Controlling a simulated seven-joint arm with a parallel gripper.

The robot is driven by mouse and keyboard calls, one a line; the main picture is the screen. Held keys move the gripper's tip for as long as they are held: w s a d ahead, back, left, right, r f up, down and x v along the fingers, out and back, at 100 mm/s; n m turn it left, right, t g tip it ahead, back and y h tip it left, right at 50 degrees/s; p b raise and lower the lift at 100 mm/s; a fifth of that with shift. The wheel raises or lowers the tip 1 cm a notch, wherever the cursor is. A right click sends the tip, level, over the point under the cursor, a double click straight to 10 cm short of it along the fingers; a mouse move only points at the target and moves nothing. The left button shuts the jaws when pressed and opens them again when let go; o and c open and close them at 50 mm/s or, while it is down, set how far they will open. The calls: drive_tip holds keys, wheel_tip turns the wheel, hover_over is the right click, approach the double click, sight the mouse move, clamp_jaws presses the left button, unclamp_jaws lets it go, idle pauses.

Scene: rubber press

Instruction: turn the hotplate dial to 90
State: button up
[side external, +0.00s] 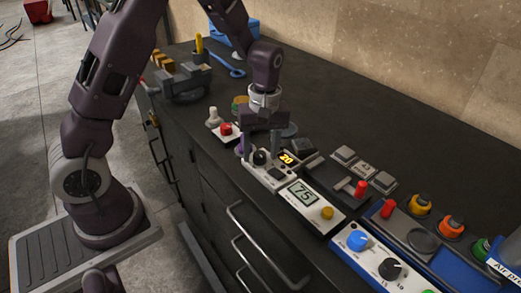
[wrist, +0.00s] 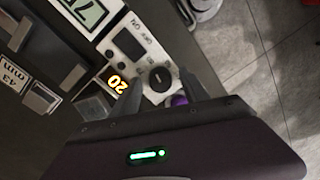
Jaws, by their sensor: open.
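A light-coloured control panel with a black dial (side external: 260,157) stands near the front edge of the bench. An orange display (side external: 287,158) beside it reads 20. In the wrist view, the dial (wrist: 160,78) shows a small pale mark, and the display (wrist: 117,82) appears upside down. My gripper (side external: 263,146) points down close over the dial. In the wrist view my gripper (wrist: 160,86) has its fingers apart, one on each side of the dial. Nothing is held. Whether the fingers touch the dial is unclear.
A box with a display reading 75 (side external: 303,194) and a yellow button stands right of the panel. A red button box (side external: 226,131) stands to the left. A purple thing (wrist: 179,100) is close to my fingers. The back of the bench (side external: 350,125) is clear.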

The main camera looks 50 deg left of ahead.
drive_tip(key=shift+c, duration=0.4)
clamp_jaws()
drive_tip(key=shift+m, duration=0.3)
drive_tip(key=m, duration=1.1)
drive_tip(key=shift+s+t, duration=0.15)
drive_tip(key=shift+t, duration=0.15)
drive_tip(key=shift+m, duration=0.3)
drive_tip(key=shift+o, duration=0.4)
unclamp_jaws()
